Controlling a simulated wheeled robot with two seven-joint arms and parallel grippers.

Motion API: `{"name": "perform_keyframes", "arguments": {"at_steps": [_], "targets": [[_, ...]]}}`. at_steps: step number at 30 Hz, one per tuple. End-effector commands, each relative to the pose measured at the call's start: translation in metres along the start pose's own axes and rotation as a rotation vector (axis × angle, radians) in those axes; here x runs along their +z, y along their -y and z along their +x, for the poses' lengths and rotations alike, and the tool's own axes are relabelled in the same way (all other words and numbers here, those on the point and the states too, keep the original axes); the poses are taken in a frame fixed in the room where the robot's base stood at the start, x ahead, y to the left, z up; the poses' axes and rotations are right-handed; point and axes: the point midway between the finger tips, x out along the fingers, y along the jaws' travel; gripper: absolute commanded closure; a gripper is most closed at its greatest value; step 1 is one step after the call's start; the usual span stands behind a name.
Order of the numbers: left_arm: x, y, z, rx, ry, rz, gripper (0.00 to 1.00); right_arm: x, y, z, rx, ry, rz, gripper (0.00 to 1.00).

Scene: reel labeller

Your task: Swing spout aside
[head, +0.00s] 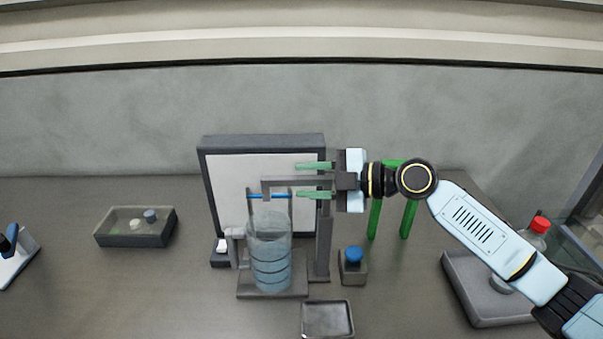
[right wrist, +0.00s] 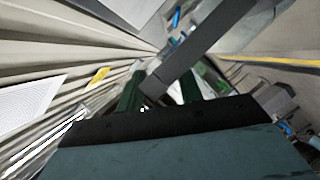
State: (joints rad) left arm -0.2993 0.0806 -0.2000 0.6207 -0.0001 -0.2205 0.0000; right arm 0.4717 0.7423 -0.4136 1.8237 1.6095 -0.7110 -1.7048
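The spout (head: 285,182) is a grey bar that runs left from the top of a grey post (head: 323,245) and turns down at its left end. It is above the clear ringed cylinder (head: 270,262). My right gripper (head: 299,181) comes in from the right. Its two green fingers are apart, one above and one below the spout bar in the head view, with gaps visible. In the right wrist view, a dark grey bar (right wrist: 205,48) crosses in front of the green fingers (right wrist: 160,88). Contact cannot be told there. My left gripper is not in view.
A framed pale panel (head: 226,185) stands behind the cylinder. A blue-topped button box (head: 353,266) and a small grey tray (head: 328,320) are close by. A shallow box (head: 134,240) is at left. A grey tray (head: 480,300) with a red-capped bottle (head: 538,231) is at right.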

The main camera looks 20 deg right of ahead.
Motion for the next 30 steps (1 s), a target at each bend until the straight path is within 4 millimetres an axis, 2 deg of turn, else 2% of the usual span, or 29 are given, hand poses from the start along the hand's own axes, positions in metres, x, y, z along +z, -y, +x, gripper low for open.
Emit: {"name": "perform_keyframes", "arguments": {"at_steps": [6, 14, 17, 23, 30], "targets": [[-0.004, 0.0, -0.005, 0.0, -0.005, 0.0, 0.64, 0.0, 0.0, 0.017, 0.0, 0.0, 0.0, 0.64], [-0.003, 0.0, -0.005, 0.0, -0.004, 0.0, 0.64, 0.0, 0.001, 0.019, -0.001, 0.001, -0.001, 0.64], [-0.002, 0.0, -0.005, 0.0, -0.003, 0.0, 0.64, 0.0, 0.001, 0.019, -0.001, 0.001, 0.0, 0.73], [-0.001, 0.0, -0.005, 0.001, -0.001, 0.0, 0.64, 0.0, 0.001, 0.018, -0.001, 0.001, 0.0, 0.99], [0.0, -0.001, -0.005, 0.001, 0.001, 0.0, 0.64, 0.0, 0.001, 0.018, -0.001, 0.001, 0.0, 1.0]]}}
